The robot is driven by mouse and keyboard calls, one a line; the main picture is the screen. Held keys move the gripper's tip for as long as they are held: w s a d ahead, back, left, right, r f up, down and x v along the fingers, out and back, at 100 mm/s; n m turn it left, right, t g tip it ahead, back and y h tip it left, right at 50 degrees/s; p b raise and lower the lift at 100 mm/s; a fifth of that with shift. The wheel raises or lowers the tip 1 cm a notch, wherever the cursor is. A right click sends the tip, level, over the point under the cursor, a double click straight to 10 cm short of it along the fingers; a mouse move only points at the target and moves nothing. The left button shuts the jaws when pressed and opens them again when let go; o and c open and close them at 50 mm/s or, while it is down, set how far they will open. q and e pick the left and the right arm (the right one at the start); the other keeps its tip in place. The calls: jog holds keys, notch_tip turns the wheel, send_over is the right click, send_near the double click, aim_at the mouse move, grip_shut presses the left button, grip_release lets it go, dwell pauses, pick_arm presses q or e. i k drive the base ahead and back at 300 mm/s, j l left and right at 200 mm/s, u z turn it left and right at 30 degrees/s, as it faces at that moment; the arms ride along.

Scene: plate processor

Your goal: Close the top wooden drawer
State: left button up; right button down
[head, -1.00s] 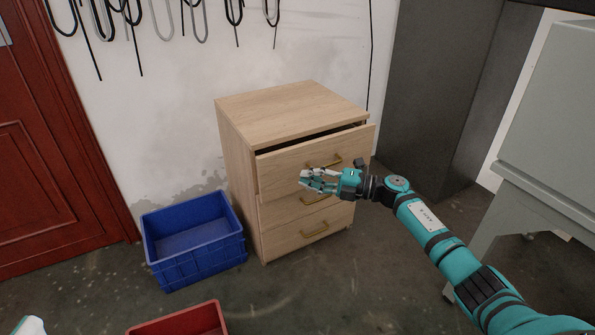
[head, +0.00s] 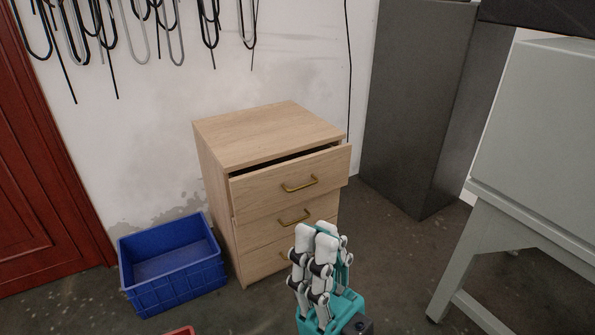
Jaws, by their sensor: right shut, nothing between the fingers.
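The wooden cabinet (head: 268,133) stands against the wall with several drawers. Its top drawer (head: 260,194) is pulled out part way, with a dark gap showing behind its front. The top drawer has a brass handle (head: 300,185). The middle drawer (head: 262,233) below looks shut. My right gripper (head: 318,235) is shut and empty, pointing up in front of the lower drawers and below the top drawer's front. It hides part of the bottom drawer and its handle. My left gripper is not in view.
A blue crate (head: 172,292) stands on the floor left of the cabinet. A red box (head: 180,331) shows at the bottom edge. A grey workbench (head: 540,150) stands at the right, and a dark grey column (head: 410,110) behind. Floor between cabinet and bench is clear.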

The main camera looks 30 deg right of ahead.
aim_at(258, 191)
jog(key=i+l+u, duration=0.1)
jog(key=l, duration=0.35)
jog(key=i+l+u, duration=0.1)
jog(key=l, duration=0.35)
jog(key=l+u, duration=0.1)
jog(key=l, duration=0.35)
jog(key=i+l+u, duration=0.25)
jog(key=i+l, duration=0.4)
jog(key=l, duration=0.15)
